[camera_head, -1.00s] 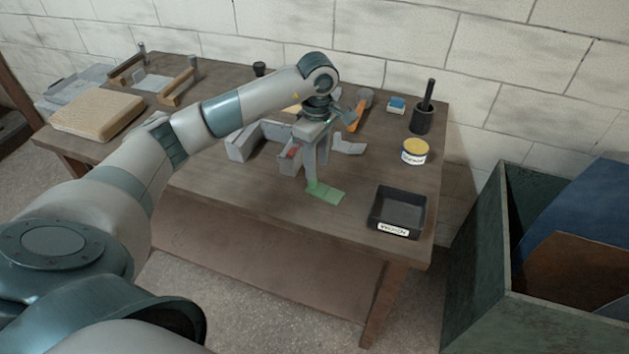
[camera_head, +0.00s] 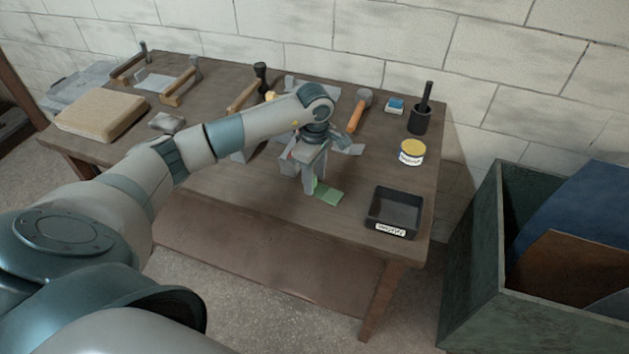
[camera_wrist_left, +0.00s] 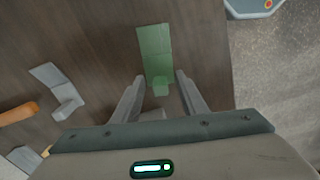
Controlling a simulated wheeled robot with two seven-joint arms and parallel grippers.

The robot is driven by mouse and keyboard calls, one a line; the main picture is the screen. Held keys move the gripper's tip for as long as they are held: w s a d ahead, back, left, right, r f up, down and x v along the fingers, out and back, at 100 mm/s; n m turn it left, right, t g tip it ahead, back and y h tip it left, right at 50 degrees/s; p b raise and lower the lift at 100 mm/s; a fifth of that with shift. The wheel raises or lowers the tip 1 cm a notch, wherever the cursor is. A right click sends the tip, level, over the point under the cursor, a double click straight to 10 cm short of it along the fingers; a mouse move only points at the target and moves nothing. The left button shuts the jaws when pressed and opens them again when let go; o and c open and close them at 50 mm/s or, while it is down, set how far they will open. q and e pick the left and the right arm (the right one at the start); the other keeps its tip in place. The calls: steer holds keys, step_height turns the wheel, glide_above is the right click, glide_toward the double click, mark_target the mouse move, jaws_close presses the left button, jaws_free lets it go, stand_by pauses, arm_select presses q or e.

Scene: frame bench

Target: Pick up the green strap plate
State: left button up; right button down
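The green strap plate (camera_head: 329,193) lies on the workbench in front of the grey parts. In the left wrist view the plate (camera_wrist_left: 154,48) is a flat green strip, with a small tab at its near end. My left gripper (camera_head: 312,186) points down at the plate's left end. In the left wrist view its fingers (camera_wrist_left: 161,79) are apart, one on each side of the tab end, with visible gaps. The fingers partly hide that end in the head view. I cannot tell how high the fingertips are above the bench. My right gripper is not in view.
A black labelled tray (camera_head: 391,208) stands right of the plate, near the bench edge. A yellow-topped tin (camera_head: 411,152) and a black cup (camera_head: 420,121) stand behind it. A grey bracket (camera_head: 350,149) lies behind the gripper. A large green bin (camera_head: 478,270) stands right of the bench.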

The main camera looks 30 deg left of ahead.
mark_target(316, 187)
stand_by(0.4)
arm_select(q)
jaws_close()
steer(key=shift+r+b, duration=0.45)
steer(key=shift+b, duration=0.05)
step_height(316, 187, up, 3)
steer(key=shift+w+d+r+b, duration=0.1)
steer(key=shift+d+b, duration=0.05)
steer(key=shift+b, duration=0.9)
steer(key=d+r+b, duration=0.2)
steer(key=d+r, duration=0.1)
steer(key=d, duration=0.2)
steer(key=s+d+r+b, duration=0.1)
steer(key=d+r+b, duration=0.1)
steer(key=d+r, duration=0.2)
steer(key=shift+s+d, duration=0.15)
steer(key=shift+d, duration=1.05)
